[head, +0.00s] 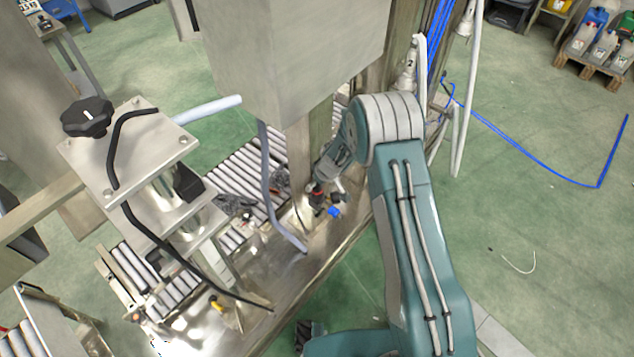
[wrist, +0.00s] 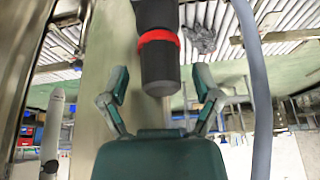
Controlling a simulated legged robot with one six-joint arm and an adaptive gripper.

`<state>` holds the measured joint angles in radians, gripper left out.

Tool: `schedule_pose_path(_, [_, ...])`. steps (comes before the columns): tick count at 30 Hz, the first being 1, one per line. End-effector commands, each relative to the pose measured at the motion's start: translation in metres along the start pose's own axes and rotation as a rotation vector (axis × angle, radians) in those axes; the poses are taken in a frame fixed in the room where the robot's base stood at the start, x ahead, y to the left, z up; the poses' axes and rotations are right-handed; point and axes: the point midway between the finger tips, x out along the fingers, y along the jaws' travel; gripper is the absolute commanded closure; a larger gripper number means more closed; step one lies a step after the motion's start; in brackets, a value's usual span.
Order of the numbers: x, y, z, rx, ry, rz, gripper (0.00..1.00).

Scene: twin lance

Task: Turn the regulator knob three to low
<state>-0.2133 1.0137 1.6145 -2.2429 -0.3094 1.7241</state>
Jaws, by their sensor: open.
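A black cylindrical knob with a red ring (wrist: 158,62) shows upper middle in the wrist view. I take it for a regulator knob; no number or low mark can be read on it. My gripper (wrist: 160,78) is open, with one finger on each side of the knob's end. Gaps show between the fingers and the knob, so it is not gripped. In the head view my gripper (head: 324,199) is small at the end of my arm, beside the steel column, and its fingers are hard to make out.
A steel column (head: 309,130) stands close to my gripper. A grey-blue hose (wrist: 257,90) runs down at the right in the wrist view. A roller conveyor (head: 236,175) lies to the left. A black star knob (head: 87,117) tops a steel stand. Green floor is open at right.

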Motion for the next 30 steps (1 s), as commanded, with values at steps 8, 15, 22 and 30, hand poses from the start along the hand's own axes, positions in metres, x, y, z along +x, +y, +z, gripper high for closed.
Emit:
schedule_pose_path(8, [-0.0002, -0.0002, 0.0001, 0.000, 0.000, -0.001, 0.85])
schedule_pose_path(15, [-0.0002, 0.0000, -0.0003, -0.010, 0.000, -0.004, 1.00])
schedule_pose_path(22, [0.0005, 0.0005, -0.0008, -0.204, -0.007, -0.085, 1.00])
schedule_pose_path(30, [-0.0001, 0.0003, -0.0012, -0.387, -0.013, -0.159, 1.00])
